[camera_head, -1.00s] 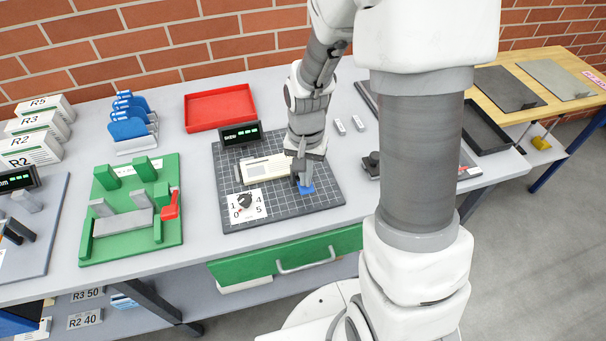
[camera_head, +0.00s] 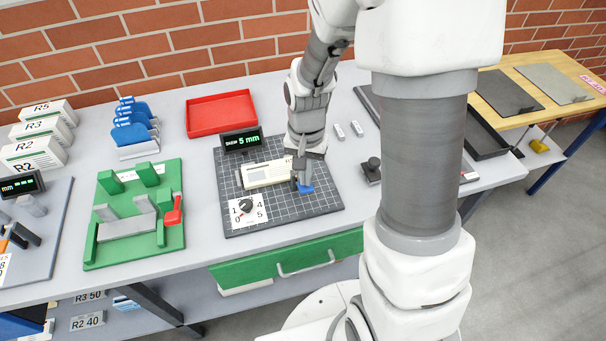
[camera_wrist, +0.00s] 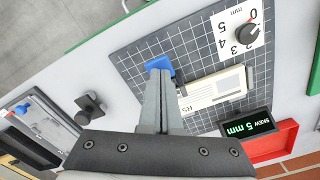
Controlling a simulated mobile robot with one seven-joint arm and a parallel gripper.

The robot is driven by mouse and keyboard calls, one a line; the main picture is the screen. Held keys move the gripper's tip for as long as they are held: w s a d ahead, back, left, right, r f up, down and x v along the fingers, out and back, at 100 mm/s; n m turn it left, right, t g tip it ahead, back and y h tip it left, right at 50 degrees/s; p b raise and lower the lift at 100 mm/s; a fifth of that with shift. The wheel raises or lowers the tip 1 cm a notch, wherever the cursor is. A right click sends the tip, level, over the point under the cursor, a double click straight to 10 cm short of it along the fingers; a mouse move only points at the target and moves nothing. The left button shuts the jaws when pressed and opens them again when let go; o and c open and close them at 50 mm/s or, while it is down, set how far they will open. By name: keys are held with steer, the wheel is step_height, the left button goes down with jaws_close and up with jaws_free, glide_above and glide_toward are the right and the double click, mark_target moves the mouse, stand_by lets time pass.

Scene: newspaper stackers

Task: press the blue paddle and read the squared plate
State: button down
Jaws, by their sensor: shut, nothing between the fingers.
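The squared plate (camera_head: 300,212) is a dark grey board with a white grid, lying on the bench. The blue paddle (camera_head: 305,189) sits on it near its right side; it also shows in the wrist view (camera_wrist: 158,64). My gripper (camera_wrist: 157,74) is shut and empty, its fingertips at the paddle and seemingly touching it. A cream newspaper stack (camera_head: 267,173) labelled R5 in the wrist view (camera_wrist: 213,90) lies on the plate beside the fingers. The display (camera_head: 241,139) at the plate's back edge reads "SKEW 5 mm". A dial (camera_head: 246,206) with a numbered mm scale sits at the plate's front left corner.
A green fixture (camera_head: 130,225) with a red lever (camera_head: 174,212) stands to the left. A red tray (camera_head: 220,111) lies behind the plate. Blue-and-white holders (camera_head: 133,128) and white stacks (camera_head: 40,140) stand at the back left. A black knob (camera_head: 373,165) is right of the plate.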

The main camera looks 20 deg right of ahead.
step_height(320, 180, up, 7)
steer(key=p, duration=0.5)
steer(key=shift+r, duration=0.15)
steer(key=shift+r, duration=0.1)
stand_by(0.7)
steer(key=s+r+n+t, duration=0.2)
steer(key=s+r+n, duration=0.1)
steer(key=s+r, duration=0.4)
steer(key=s+r+n+t, duration=0.3)
steer(key=s+r, duration=0.3)
steer(key=r, duration=0.7)
steer(key=shift+s+r+t, duration=0.25)
steer(key=shift+s+t, duration=0.05)
steer(key=shift+s, duration=0.1)
steer(key=shift+a, duration=0.15)
stand_by(1.6)
